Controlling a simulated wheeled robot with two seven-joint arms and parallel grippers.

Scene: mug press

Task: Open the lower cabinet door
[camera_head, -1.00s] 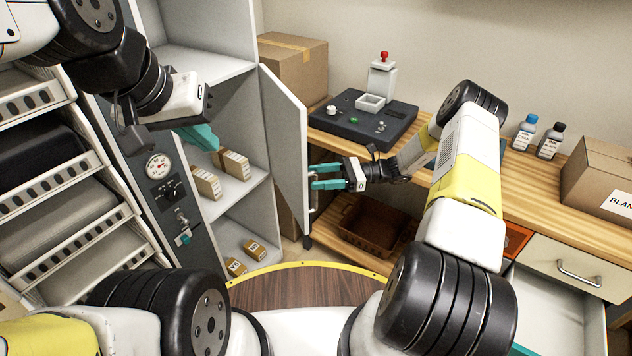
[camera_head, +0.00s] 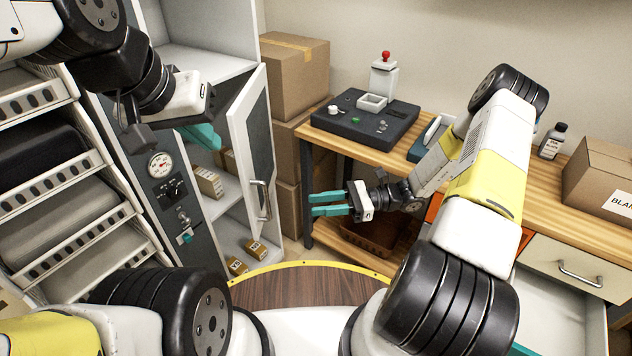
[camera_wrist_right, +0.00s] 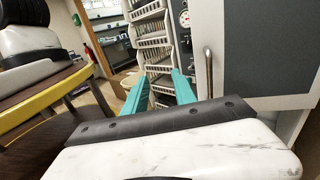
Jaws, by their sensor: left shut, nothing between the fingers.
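The cabinet door (camera_head: 250,135), pale with a grey inset panel, stands partly open at the right side of the tall grey cabinet. Its metal bar handle (camera_head: 262,200) is on the outer face; it also shows in the right wrist view (camera_wrist_right: 208,72). My right gripper (camera_head: 312,204) is open and empty, to the right of the handle and apart from it. Its teal fingers (camera_wrist_right: 160,88) are spread in the right wrist view, left of the handle. My left gripper (camera_head: 207,137) is shut and empty in front of the cabinet's upper part.
Shelves inside hold small boxes (camera_head: 210,183). Stacked cartons (camera_head: 294,75) stand behind the door. A wooden bench (camera_head: 330,138) with a press (camera_head: 375,118) is to the right, above a brown crate (camera_head: 368,236). An open drawer (camera_head: 545,300) is at lower right.

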